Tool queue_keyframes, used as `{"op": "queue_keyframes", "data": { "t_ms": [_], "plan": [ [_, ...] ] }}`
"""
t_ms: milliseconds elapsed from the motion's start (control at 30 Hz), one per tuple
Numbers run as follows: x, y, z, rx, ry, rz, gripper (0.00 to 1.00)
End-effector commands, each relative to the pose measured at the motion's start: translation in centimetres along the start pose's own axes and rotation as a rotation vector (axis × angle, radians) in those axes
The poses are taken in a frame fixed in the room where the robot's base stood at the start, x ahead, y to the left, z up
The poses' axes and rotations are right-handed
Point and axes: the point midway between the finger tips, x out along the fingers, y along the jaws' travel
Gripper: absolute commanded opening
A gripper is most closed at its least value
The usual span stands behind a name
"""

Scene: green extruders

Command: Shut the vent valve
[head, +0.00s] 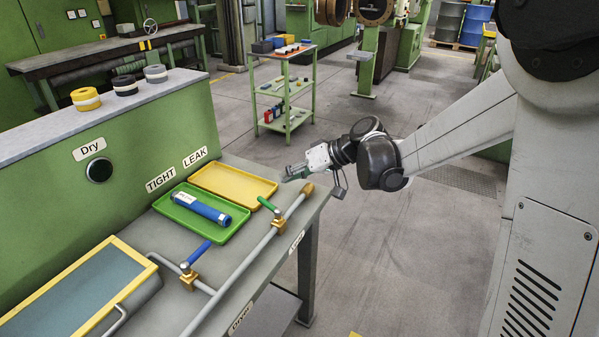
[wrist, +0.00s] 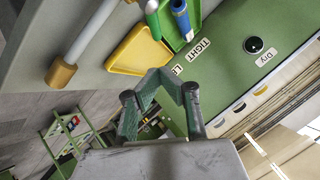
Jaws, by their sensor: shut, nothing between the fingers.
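A grey pipe (head: 245,265) runs along the bench's right edge. A brass valve (head: 279,222) with a green lever (head: 268,203) sits on it near the brass-capped end; the lever points across the pipe. The small label beside it is hard to read. The green lever also shows in the wrist view (wrist: 153,17). A second brass valve (head: 188,281) with a blue lever (head: 197,254) sits on a side branch, near a label "Dryer". My gripper (head: 287,178) is shut and empty, above and beyond the pipe end, apart from both valves. Its fingers (wrist: 160,75) meet in the wrist view.
A green tray (head: 226,234) holds a blue tube (head: 201,208). An empty yellow tray (head: 233,181) lies behind it. A green panel (head: 130,145) with coloured rings on its ledge bounds the left. Open floor lies right of the bench; a green shelf cart (head: 289,85) stands behind.

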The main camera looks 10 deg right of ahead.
Motion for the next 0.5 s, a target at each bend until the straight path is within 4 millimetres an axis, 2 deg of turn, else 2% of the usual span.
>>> {"op": "queue_keyframes", "data": {
  "t_ms": [33, 200, 500],
  "plan": [
    [1.1, -0.1, 0.1, -0.003, -0.002, -0.002, 0.00],
    [4.0, 0.0, 0.3, -0.001, -0.001, -0.001, 0.00],
    [6.1, 0.0, 2.6, 0.000, 0.000, 0.000, 0.00]
  ]
}}
